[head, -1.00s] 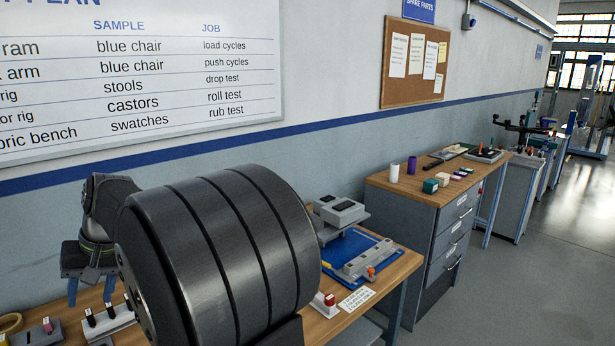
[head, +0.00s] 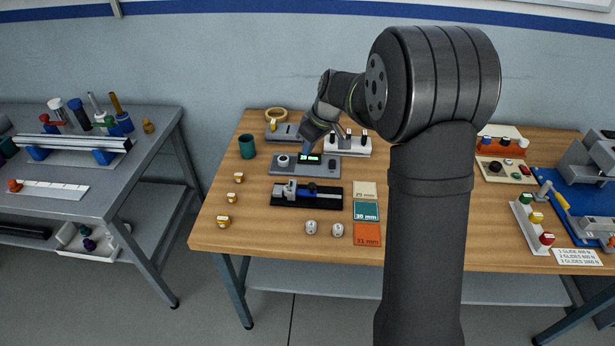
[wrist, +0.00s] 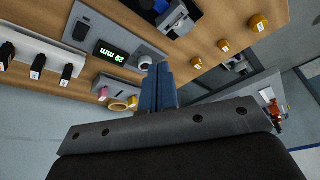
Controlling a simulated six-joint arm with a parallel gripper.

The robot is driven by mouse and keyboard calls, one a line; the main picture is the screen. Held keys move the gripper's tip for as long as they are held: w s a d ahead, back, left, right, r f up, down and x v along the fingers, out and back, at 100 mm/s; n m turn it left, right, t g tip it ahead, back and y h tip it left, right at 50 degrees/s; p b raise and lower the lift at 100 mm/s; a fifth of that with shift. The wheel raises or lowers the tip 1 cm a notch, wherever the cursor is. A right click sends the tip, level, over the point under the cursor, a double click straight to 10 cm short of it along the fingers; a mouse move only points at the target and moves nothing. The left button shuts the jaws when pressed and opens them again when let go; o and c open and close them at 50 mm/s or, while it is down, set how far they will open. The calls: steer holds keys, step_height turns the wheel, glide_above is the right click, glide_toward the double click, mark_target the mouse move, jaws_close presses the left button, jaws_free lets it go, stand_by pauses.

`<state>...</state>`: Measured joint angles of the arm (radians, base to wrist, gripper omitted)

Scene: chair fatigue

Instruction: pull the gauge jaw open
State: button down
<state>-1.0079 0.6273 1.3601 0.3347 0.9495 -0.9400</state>
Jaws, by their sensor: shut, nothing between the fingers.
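The gauge (head: 306,194) is a caliper-like device with a silver jaw and a blue part on a black base, near the middle of the wooden bench. It shows partly at the top of the wrist view (wrist: 178,18). A grey readout box (head: 333,165) with a lit green display and a round knob sits just behind it; it also shows in the wrist view (wrist: 125,38). My gripper (wrist: 157,85) has blue fingers that are shut and empty. They appear beside the readout's knob, apart from the gauge. In the head view my gripper (head: 307,142) is above the readout, its fingertips unclear.
Several brass pieces (head: 223,221) stand at the left. A teal cup (head: 247,147) and a black-pegged rack (head: 347,145) stand further back. My arm hides the bench middle.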

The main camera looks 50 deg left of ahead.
step_height(320, 180, down, 2)
steer(key=a+f+n, duration=0.1)
glide_above(307, 190)
steer(key=s+a, duration=0.1)
steer(key=a, duration=0.3)
step_height(307, 190, down, 8)
steer(key=shift+d+f, duration=0.1)
steer(key=shift+f, duration=0.15)
steer(key=shift+w+d, duration=0.2)
steer(key=shift+d, duration=0.45)
steer(key=shift+w+d, duration=0.15)
steer(key=shift+d, duration=0.45)
steer(key=shift+w+d+f, duration=0.1)
steer(key=shift+w+d, duration=0.1)
steer(key=shift+d, duration=0.4)
steer(key=shift+w+d, duration=1.6)
